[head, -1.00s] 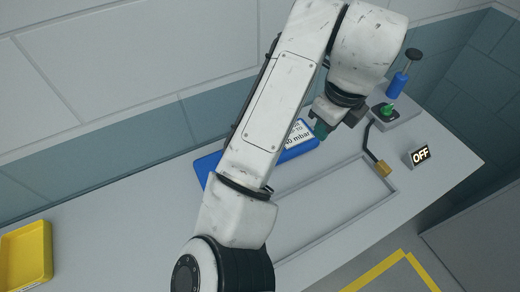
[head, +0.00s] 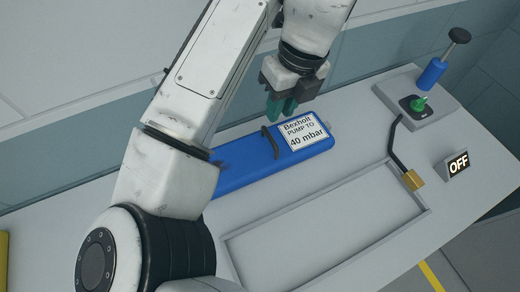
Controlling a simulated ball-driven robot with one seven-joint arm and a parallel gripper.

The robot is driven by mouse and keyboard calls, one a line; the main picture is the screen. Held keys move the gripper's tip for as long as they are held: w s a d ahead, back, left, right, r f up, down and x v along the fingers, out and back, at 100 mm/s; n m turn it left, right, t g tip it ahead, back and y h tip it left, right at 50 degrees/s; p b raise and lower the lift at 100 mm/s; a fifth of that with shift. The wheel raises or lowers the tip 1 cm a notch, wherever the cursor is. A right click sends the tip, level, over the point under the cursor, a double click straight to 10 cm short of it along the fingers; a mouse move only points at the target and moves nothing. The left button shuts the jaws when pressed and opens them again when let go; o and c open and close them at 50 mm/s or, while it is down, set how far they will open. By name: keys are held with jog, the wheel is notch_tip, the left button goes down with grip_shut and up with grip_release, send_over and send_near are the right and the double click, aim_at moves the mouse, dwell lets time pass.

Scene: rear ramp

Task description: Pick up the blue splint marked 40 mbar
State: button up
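The blue splint (head: 247,167) lies on the grey counter (head: 230,216), partly hidden on its left by my arm. Its white label (head: 303,133) reads "Bexholt PUMP TO 40 mbar". A dark handle or strap (head: 270,142) stands across it beside the label. My gripper (head: 282,114) points down with green fingertips, just above and behind the splint near the handle. It looks apart from the splint and holds nothing that I can see. The fingers overlap in this view, so I cannot tell how wide the gap is.
A shallow framed recess (head: 330,222) lies in front of the splint. To the right are a blue hand pump (head: 432,74) with a green fitting (head: 418,103), a dark hose ending in a brass piece (head: 413,181), and an "OFF" sign (head: 458,163). A yellow edge (head: 4,262) shows at far left.

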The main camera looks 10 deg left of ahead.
aim_at(270, 136)
jog(key=shift+w+a+f+p, duration=0.15)
jog(key=shift+a+f, duration=0.2)
jog(key=shift+f, duration=1.65)
jog(key=shift+w+a+f+p, duration=0.1)
jog(key=shift+a+f+p, duration=0.15)
jog(key=shift+f, duration=1.7)
jog(key=shift+w+a+f+p, duration=0.15)
jog(key=shift+a+f, duration=0.25)
jog(key=shift+f, duration=1.6)
grip_shut()
